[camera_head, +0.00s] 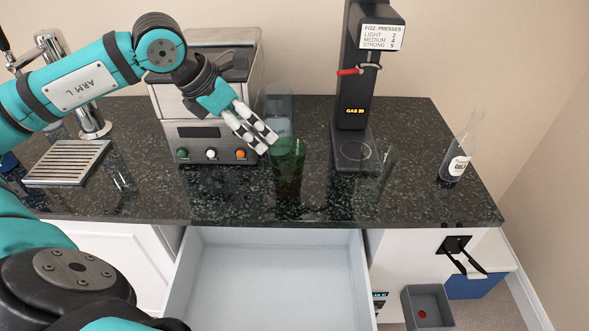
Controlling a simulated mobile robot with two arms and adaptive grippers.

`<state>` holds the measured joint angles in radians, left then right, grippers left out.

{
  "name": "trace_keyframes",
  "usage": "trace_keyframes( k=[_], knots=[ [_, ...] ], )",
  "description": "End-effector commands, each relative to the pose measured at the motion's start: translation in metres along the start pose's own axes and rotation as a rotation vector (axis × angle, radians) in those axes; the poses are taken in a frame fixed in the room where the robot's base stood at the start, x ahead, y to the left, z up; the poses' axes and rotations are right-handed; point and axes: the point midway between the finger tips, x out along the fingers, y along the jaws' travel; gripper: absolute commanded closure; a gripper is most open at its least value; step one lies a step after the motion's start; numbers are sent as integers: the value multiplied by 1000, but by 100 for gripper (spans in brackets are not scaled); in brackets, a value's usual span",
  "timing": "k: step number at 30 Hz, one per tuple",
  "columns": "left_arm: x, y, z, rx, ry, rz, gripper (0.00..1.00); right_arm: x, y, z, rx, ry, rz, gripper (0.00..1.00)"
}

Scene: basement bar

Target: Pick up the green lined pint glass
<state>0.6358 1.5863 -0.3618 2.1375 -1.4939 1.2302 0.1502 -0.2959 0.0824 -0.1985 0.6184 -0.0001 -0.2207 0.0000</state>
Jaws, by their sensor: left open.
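The green glass (288,172) stands upright on the dark speckled counter (225,205), right of the steel machine. Lines on it are too small to make out. My left gripper (264,137) reaches in from the upper left and is open. Its fingertips are at the upper left of the green glass, by its rim. I cannot tell whether they touch it. A clear, bluish container (279,105) stands just behind the green glass. My right gripper is not in view.
A steel machine (212,150) with knobs stands behind my left gripper. An open, empty drawer (270,285) juts out below the counter. A drip tray (68,163) lies left.

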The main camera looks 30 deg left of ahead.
Motion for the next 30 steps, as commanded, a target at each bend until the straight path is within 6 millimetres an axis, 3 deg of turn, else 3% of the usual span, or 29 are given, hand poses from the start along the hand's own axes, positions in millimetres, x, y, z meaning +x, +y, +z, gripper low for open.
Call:
trace_keyframes(
  k=[4, 10, 18, 24, 30],
  knots=[
    [32, -2, 2, -2, 1, -7, 0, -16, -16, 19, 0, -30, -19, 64],
    [71, -2, 2, -2, -1, -6, 0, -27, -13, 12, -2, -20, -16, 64],
    [93, -1, 3, -1, -1, -3, 0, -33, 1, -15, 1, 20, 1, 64],
    [119, -3, 10, -2, 0, -6, 0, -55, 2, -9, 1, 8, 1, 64],
    [141, -1, 7, -1, 0, -2, 0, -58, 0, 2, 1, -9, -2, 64]
  ],
)
